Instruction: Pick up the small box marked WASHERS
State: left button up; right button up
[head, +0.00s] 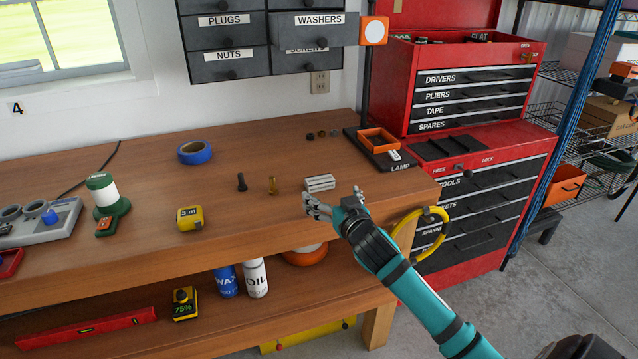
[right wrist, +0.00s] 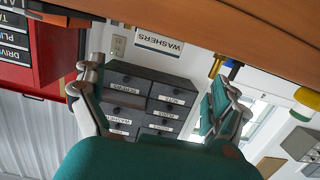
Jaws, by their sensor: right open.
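The small pale box (head: 320,182) sits on the wooden workbench near its front right part; its marking is too small to read in the head view. In the right wrist view, which is upside down, a pale box (right wrist: 158,42) with the label WASHERS stands on the bench top, ahead of my gripper and across the gap between its fingers. My right gripper (head: 331,204) is open and empty at the bench's front edge, just nearer than the box and apart from it. Its spread fingers also show in the right wrist view (right wrist: 155,92). My left gripper is not in view.
A brass piece (head: 273,185) and a dark bolt (head: 241,182) stand left of the box. An orange tray (head: 378,141) lies behind right. A wall drawer labelled WASHERS (head: 311,25) sticks out above the bench. A red tool chest (head: 480,190) stands right.

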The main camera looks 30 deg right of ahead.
aim_at(321, 181)
jog(key=x, duration=0.3)
jog(key=shift+w, duration=0.35)
jog(key=shift+d+f+p+x, duration=0.15)
jog(key=shift+p+x, duration=0.1)
jog(key=shift+x, duration=1.15)
jog(key=shift+d+f+p+x, duration=0.1)
jog(key=shift+d+p+x, duration=0.1)
jog(key=shift+x, duration=1.2)
jog(key=shift+s+r, duration=0.1)
jog(key=shift+s, duration=0.1)
jog(key=shift+c, duration=1)
jog(key=c, duration=1.1)
jog(key=shift+r, duration=0.1)
